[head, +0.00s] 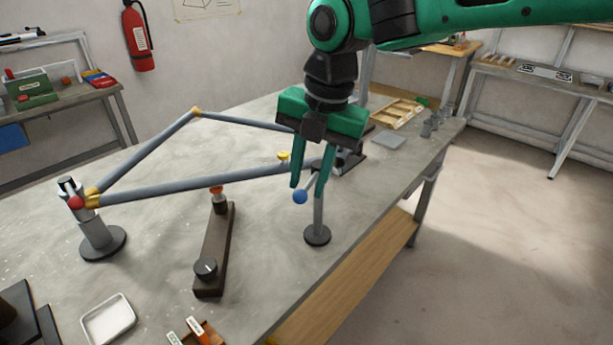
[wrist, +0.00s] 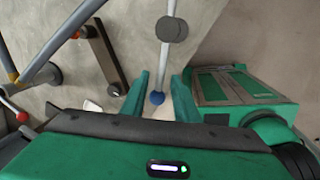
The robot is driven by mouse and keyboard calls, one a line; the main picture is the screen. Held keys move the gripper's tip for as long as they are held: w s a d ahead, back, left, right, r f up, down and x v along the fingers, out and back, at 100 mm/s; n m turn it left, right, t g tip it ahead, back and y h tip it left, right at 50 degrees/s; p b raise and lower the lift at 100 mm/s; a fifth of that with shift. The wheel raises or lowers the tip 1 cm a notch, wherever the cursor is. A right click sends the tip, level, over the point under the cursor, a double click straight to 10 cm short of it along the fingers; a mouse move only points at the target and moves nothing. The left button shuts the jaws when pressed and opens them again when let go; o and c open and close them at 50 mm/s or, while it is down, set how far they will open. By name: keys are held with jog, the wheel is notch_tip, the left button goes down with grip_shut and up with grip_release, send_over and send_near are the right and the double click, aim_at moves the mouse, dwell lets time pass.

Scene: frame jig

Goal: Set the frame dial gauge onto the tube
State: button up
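The grey-blue frame tube (head: 190,183) runs from a left post with a red ball (head: 77,203) towards my gripper. A dark brown bar (head: 214,245) stands below it, with a black marked knob (head: 205,268) and an orange-red tip (head: 217,191) at the tube; I cannot tell if this is the dial gauge. My gripper (head: 308,188) points down, open, over a post with a round dark base (head: 317,235). A blue ball (head: 300,197) is by its fingertips. In the wrist view the blue ball (wrist: 157,97) appears between the fingers, with gaps on both sides.
A yellow knob (head: 283,156) sits by the tube near my gripper. A white tray (head: 108,319) lies at the front left of the workbench. Small cylinders (head: 430,126) and a wooden compartment tray (head: 396,112) stand at its far end.

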notch_tip(320, 180, up, 10)
jog(key=d, duration=0.2)
jog(key=shift+s+r, duration=0.2)
jog(key=shift+r, duration=0.05)
dwell(0.4)
jog(key=d+f+m+h, duration=0.1)
jog(key=d+f+m, duration=0.4)
jog(key=d+m, duration=0.65)
jog(key=d+f+m, duration=0.4)
jog(key=d+m, duration=0.4)
jog(key=d, duration=0.6)
jog(key=s+d+f+m, duration=0.5)
jog(key=s+d+m, duration=0.3)
jog(key=m, duration=0.2)
jog(key=s+d+f+m, duration=0.6)
jog(key=s+d+m, duration=0.2)
jog(key=d+m, duration=0.1)
jog(key=shift+s+f+m+g+h, duration=0.25)
jog(key=shift+s+m+g+h, duration=0.05)
jog(key=shift+s+m+h, duration=0.1)
